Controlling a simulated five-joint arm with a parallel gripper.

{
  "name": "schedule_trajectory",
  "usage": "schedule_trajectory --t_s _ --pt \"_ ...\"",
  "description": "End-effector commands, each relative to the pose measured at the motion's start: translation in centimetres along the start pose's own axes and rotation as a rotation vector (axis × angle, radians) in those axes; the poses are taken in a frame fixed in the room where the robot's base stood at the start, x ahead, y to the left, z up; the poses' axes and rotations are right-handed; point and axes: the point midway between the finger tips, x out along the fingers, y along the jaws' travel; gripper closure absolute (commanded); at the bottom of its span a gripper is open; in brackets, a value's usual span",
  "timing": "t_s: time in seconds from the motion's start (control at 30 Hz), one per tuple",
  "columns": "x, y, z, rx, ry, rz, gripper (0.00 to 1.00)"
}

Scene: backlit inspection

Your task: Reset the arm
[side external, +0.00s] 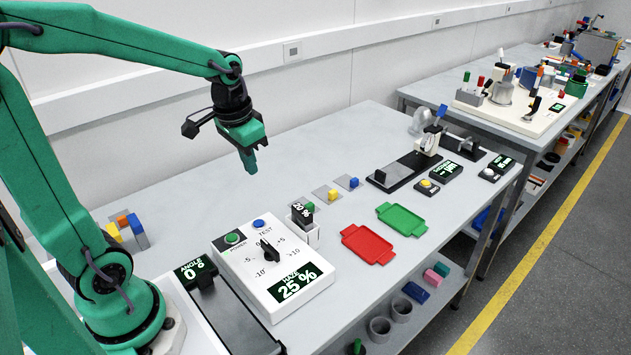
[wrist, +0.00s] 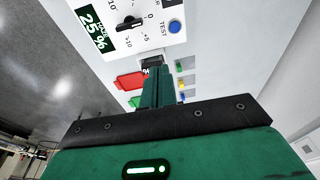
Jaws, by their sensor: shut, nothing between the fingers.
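My green arm reaches over the bench from the left, and my gripper (side external: 250,165) points down above the bench surface, behind the white haze meter (side external: 272,268). The fingers are shut with nothing between them. In the wrist view my gripper (wrist: 159,72) also shows closed, with its fingertips near the small block with the display. The haze meter reads 25 % and has a green button, a blue TEST button and a black knob. Nothing touches the fingers in the side view.
A small holder with a 20 % plate (side external: 303,222) stands right of the meter. A red tray (side external: 368,244) and a green tray (side external: 402,219) lie towards the front edge. An angle display (side external: 195,271) reads 0°. Yellow, blue and green blocks lie behind. The bench's back strip is clear.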

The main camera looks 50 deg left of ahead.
Motion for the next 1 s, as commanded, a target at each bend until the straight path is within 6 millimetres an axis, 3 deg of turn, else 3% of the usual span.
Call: schedule_trajectory --t_s 0.2,0.5,0.73,1.0 --pt "-2.9 2.4 2.1 0.002 0.096 -0.004 1.0" --pt "-5.5 5.1 5.4 -0.002 0.219 0.008 1.0" --pt "-6.5 6.5 7.7 -0.006 0.296 0.027 1.0" --pt "-6.8 7.0 8.6 -0.009 0.326 0.037 1.0"
